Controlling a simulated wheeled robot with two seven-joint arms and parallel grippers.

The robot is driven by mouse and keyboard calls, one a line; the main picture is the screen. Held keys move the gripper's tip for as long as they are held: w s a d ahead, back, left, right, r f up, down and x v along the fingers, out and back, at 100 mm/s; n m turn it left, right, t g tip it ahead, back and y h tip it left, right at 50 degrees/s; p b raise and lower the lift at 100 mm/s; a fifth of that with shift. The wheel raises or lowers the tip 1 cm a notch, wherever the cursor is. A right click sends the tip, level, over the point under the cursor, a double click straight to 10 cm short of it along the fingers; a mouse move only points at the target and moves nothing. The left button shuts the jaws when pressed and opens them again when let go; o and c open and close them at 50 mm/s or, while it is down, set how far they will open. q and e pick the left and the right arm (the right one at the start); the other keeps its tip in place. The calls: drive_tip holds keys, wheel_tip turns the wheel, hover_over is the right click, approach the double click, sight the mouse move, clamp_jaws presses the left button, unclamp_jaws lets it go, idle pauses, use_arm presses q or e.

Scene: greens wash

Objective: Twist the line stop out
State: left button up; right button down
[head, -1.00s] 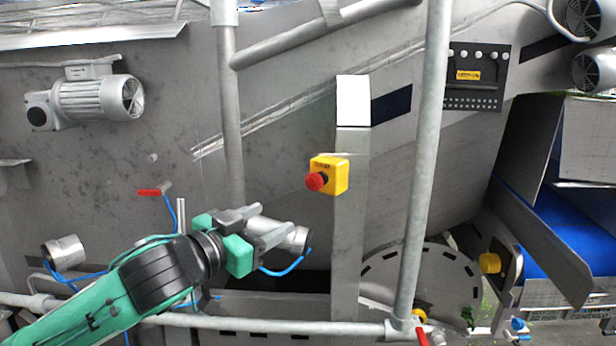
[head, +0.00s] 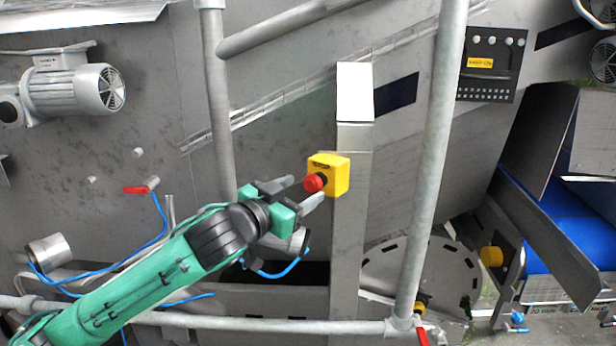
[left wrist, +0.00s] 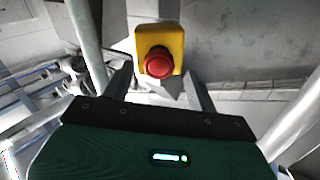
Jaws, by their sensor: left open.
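The line stop is a red mushroom button (head: 315,183) on a yellow box (head: 334,174), fixed to a grey upright post. My left gripper (head: 306,190) is open. Its fingers point at the button from the lower left in the head view, with the tips close to it. In the left wrist view the red button (left wrist: 158,62) and yellow box (left wrist: 160,40) lie just beyond the fingers (left wrist: 159,84), a little above the middle of the gap. I cannot tell whether the fingers touch the button. My right gripper is in neither view.
A galvanised pipe (head: 428,160) runs upright to the right of the post (head: 352,230). A lower rail (head: 260,321) crosses in front. A red valve handle (head: 136,190) and blue hoses are at left. A black control panel (head: 490,64) is at upper right.

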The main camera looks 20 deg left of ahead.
sight(309, 186)
use_arm(q)
drive_tip(key=shift+p+x, duration=0.35)
drive_tip(key=shift+x, duration=0.75)
drive_tip(key=shift+w+d+r, duration=0.1)
drive_tip(key=shift+w+d, duration=0.15)
drive_tip(key=shift+w, duration=0.1)
drive_tip(key=c, duration=1)
drive_tip(key=shift+o, duration=0.2)
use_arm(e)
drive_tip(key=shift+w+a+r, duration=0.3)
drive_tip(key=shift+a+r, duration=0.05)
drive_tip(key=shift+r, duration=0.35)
